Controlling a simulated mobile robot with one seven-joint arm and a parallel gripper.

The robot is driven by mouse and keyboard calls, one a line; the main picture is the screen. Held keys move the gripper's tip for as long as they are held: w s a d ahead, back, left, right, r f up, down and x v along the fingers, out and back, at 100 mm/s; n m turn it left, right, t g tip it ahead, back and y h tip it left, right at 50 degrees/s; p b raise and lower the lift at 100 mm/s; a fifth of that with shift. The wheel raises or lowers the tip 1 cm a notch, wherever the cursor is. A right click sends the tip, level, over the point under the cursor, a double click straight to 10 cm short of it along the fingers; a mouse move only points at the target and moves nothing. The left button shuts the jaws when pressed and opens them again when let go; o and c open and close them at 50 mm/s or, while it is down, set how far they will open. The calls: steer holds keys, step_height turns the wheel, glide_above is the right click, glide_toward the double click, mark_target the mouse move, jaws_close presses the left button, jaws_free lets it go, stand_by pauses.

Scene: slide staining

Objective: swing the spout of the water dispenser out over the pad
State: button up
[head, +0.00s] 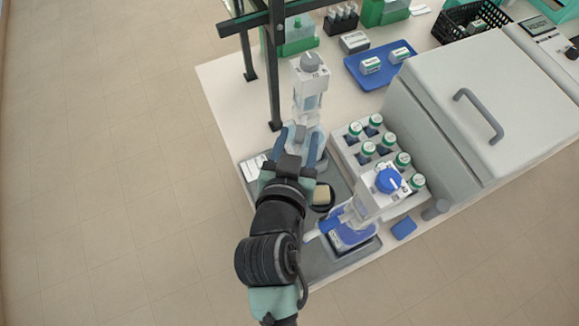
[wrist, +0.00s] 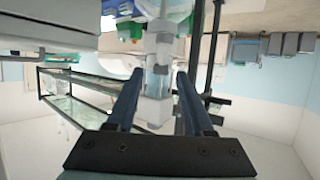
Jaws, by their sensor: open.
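A clear dispenser with a white head and grey knob (head: 311,64) stands upright at the back of the grey tray. Its label is too small to read. My gripper (head: 301,134) is in front of its lower part, with two blue fingers apart. In the wrist view the dispenser (wrist: 158,55) shows between and beyond the open fingers (wrist: 158,76). I cannot tell whether they touch it. Its spout is not clearly seen. A tan pad (head: 322,196) lies in a dark dish just right of my wrist.
A second dispenser with a blue knob (head: 389,180) stands right of the pad, its blue-tipped spout pointing left. A rack (head: 345,160) of green-capped bottles stands behind it. A dark frame post (head: 274,85) rises close left of the grey-knob dispenser. A large grey lidded machine (head: 440,110) fills the right.

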steer(key=p+v, duration=0.1)
steer(key=v, duration=0.9)
steer(key=shift+s, duration=0.15)
